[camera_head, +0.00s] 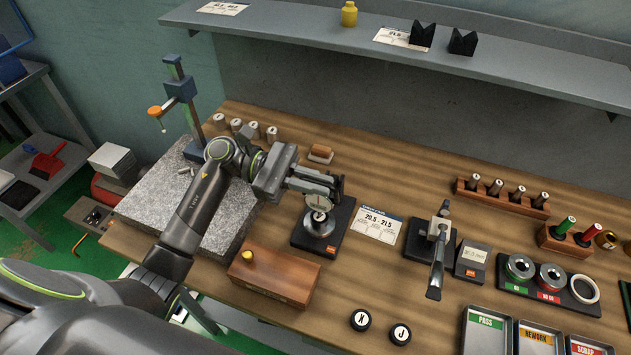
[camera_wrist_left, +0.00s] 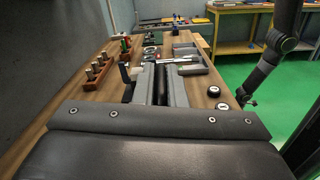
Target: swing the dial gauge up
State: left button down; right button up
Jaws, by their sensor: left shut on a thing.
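The dial gauge (camera_head: 318,202), a small round grey piece with a pale face, sits over a metal disc on a black base plate (camera_head: 337,235) with an orange label. My left gripper (camera_head: 325,187) reaches in from the left and is shut on the gauge, its fingers covering the upper part. My right arm shows at the right of the wrist view, ending in a dark gripper (camera_wrist_left: 249,102) too small to read.
A wooden box (camera_head: 272,278) with a yellow knob stands in front of the base. A limits card (camera_head: 377,225) and a toggle fixture (camera_head: 435,245) lie to the right. A granite plate (camera_head: 160,190) with a blue stand (camera_head: 183,90) is at left. A shelf (camera_head: 290,22) runs above.

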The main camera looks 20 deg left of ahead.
pick_arm(q)
jog(key=shift+w+r+n+b, duration=0.4)
jog(key=shift+w+n+b, duration=0.2)
jog(key=shift+b, duration=0.05)
jog(key=w+r+n+b, duration=0.2)
jog(key=w+n+b, duration=1)
jog(key=w, duration=0.5)
jog(key=shift+d+n, duration=0.3)
jog(key=shift+n, duration=0.6)
jog(key=shift+w, duration=0.1)
jog(key=c, duration=1.5)
grip_release()
jog(key=shift+a, duration=0.15)
